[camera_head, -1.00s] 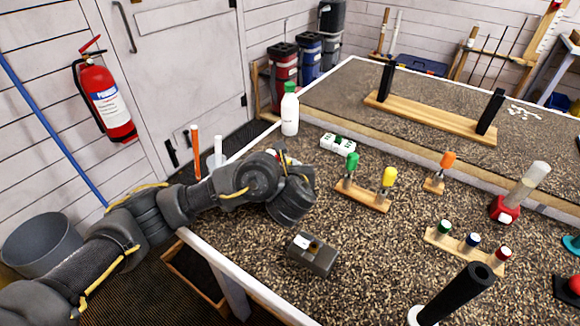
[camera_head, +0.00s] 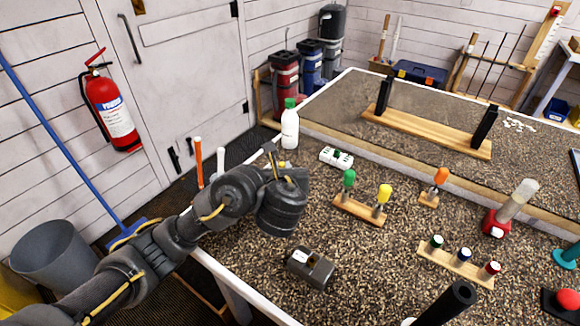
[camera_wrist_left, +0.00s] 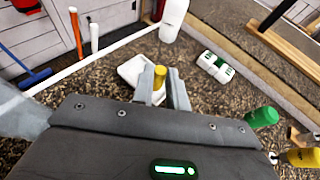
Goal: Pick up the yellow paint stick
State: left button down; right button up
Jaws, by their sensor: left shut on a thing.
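The yellow paint stick (camera_wrist_left: 159,77) shows as a short yellow end between the two fingers of my left gripper (camera_wrist_left: 162,92) in the left wrist view. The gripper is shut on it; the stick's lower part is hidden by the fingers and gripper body. In the head view my left gripper (camera_head: 272,160) is near the left edge of the workbench, with its fingers partly visible above the wrist. A white holder (camera_wrist_left: 130,68) lies just beyond the stick; I cannot tell whether they touch. My right gripper is out of view.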

pick_arm(q)
jog(key=s+a+r+p, duration=0.4)
jog(key=s+r+p, duration=0.1)
jog(key=s, duration=0.4)
jog(key=shift+p, duration=0.35)
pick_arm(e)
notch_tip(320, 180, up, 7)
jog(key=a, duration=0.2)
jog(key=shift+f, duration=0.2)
